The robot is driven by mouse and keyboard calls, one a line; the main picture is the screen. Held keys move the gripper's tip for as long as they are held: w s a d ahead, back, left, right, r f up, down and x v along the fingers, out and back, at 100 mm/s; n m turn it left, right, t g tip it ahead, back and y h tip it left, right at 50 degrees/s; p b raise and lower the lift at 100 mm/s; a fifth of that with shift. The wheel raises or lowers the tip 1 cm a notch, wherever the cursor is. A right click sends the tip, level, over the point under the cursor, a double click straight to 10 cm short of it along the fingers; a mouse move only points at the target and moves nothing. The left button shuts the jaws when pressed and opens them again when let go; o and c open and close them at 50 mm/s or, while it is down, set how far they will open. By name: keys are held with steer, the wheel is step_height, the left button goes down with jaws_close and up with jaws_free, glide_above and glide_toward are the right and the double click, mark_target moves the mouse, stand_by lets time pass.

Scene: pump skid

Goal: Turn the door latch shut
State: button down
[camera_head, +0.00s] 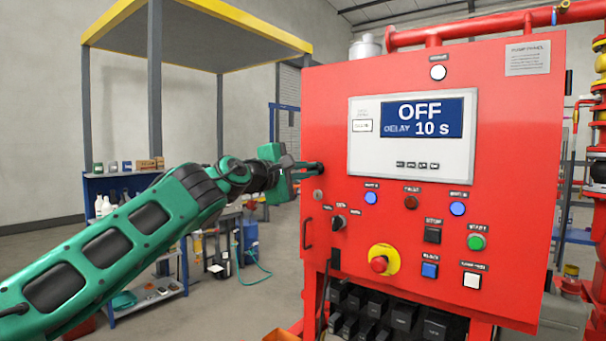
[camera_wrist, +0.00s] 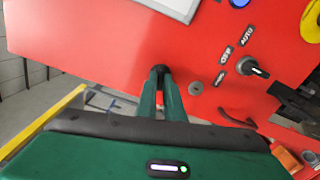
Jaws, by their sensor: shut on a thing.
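The door latch (camera_wrist: 158,68) is a small dark piece on the red panel door (camera_head: 330,110), near the door's left edge. In the wrist view my gripper (camera_wrist: 161,80) reaches it with two green fingers close together, their tips at the latch. In the head view my gripper (camera_head: 316,169) comes in from the left and meets the door at its left edge, level with the lower part of the display. The fingers are shut on the latch and cover most of it. The latch's exact angle cannot be told.
Below the latch are a round grey lock (camera_head: 318,195), a black selector switch (camera_head: 338,222) and a black door handle (camera_head: 307,233). A yellow-and-red emergency stop (camera_head: 381,261) and push buttons stand out to the right. A blue shelf (camera_head: 120,185) stands behind my arm.

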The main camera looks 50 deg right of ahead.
steer(key=shift+f+m, duration=0.15)
steer(key=shift+m, duration=1.25)
steer(key=c, duration=1.9)
jaws_free()
steer(key=shift+o, duration=0.2)
steer(key=shift+a, duration=0.1)
steer(key=a, duration=1)
steer(key=shift+s+a, duration=0.3)
steer(key=shift+s, duration=0.05)
